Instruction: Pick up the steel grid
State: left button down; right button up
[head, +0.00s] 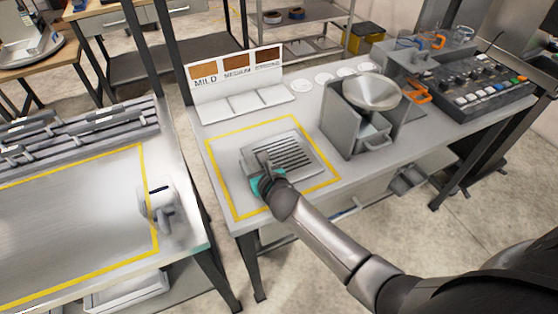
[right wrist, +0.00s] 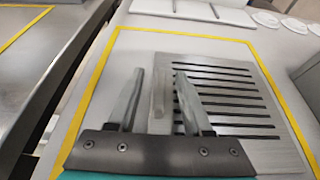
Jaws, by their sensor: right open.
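The steel grid (head: 285,153) is a flat grey plate with dark parallel slots. It lies inside the yellow square on the right-hand table and also shows in the right wrist view (right wrist: 235,95). My right gripper (head: 263,163) is over the left side of the grid, its fingers apart. In the right wrist view the gripper (right wrist: 161,78) has a raised grey upright piece (right wrist: 160,105) between its fingers, at the grid's unslotted side. I cannot tell whether the fingers touch it. My left gripper is not in view.
A sign board with colour samples (head: 235,70) stands behind the square. A metal dispenser with a round bowl (head: 373,92) stands right of the grid, near a button panel (head: 485,90). A grey-white device (head: 160,205) is on the left table. A gap separates the tables.

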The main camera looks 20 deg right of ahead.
jog(key=shift+w, duration=0.15)
jog(key=shift+c, duration=0.3)
grip_shut()
dwell(1.1)
